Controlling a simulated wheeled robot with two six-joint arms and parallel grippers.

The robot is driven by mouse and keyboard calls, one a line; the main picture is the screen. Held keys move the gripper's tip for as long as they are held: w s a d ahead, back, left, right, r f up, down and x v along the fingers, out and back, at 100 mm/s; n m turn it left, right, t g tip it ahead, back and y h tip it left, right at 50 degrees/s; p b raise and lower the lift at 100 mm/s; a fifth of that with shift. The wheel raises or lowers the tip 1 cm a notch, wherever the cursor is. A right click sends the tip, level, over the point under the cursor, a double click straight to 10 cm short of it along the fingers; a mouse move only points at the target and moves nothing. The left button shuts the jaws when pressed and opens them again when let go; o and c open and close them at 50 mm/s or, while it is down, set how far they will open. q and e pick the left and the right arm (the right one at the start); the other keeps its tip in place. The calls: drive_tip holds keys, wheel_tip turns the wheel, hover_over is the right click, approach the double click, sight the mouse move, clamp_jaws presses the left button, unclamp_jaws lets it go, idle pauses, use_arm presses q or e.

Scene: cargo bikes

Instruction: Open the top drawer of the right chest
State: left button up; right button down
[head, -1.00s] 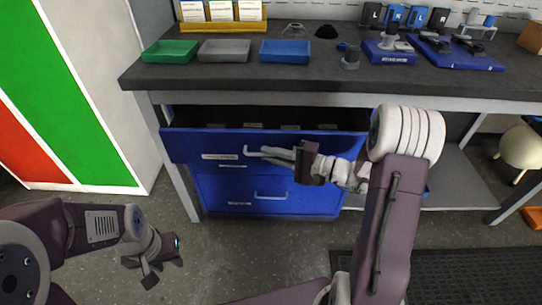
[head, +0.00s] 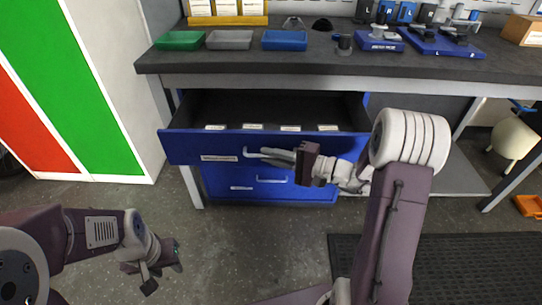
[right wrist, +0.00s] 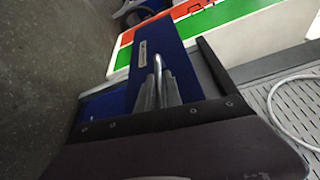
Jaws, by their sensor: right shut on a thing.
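The blue drawer chest (head: 215,180) stands under the workbench. Its top drawer (head: 200,146) is pulled well out, and several white labels show inside along the front. My right gripper (head: 280,155) is shut on the top drawer's silver handle (head: 250,153). In the right wrist view, the gripper fingers (right wrist: 157,92) close around the handle (right wrist: 159,62) on the blue drawer front (right wrist: 150,45). A lower drawer with its own handle (head: 272,180) is shut. My left gripper (head: 150,276) hangs over the floor at the lower left, its fingers apart and empty.
The dark workbench top (head: 240,67) above carries a green tray (head: 180,40), a grey tray (head: 229,39) and a blue tray (head: 285,40). A striped cabinet (head: 100,110) stands at the left. A dark mat (head: 470,265) lies at the lower right. The floor before the chest is clear.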

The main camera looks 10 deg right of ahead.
drive_tip(key=c, duration=1.5)
unclamp_jaws()
drive_tip(key=p+v, duration=0.2)
drive_tip(key=v, duration=0.7)
drive_tip(key=shift+p, duration=0.4)
drive_tip(key=shift+a, duration=0.1)
